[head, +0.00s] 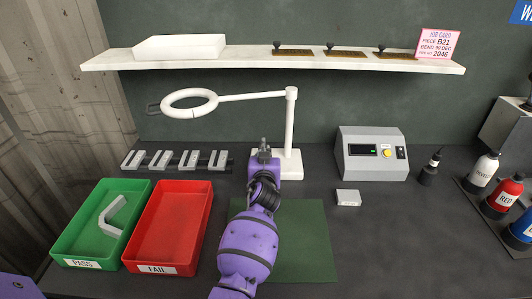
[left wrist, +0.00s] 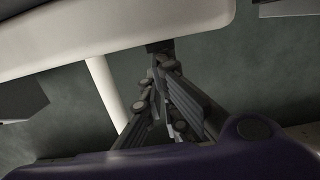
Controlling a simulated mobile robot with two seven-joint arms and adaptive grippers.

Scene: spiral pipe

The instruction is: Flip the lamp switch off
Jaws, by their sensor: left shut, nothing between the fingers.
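The white lamp (head: 290,125) has an upright post, a long arm and a ring head (head: 190,102) over the back of the bench. Its white base (head: 291,165) stands behind my purple left arm. My left gripper (head: 264,146) is shut and empty at the left end of the base. In the left wrist view, the white base (left wrist: 110,25) fills the upper left, and my left fingertips (left wrist: 160,58) are close to a small dark block (left wrist: 160,45) at its edge. This may be the switch; contact is unclear. My right gripper is not in view.
A grey control box (head: 372,140) and small block (head: 348,198) are right of the lamp. A shelf (head: 250,58) hangs above. Bottles (head: 484,172) stand far right.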

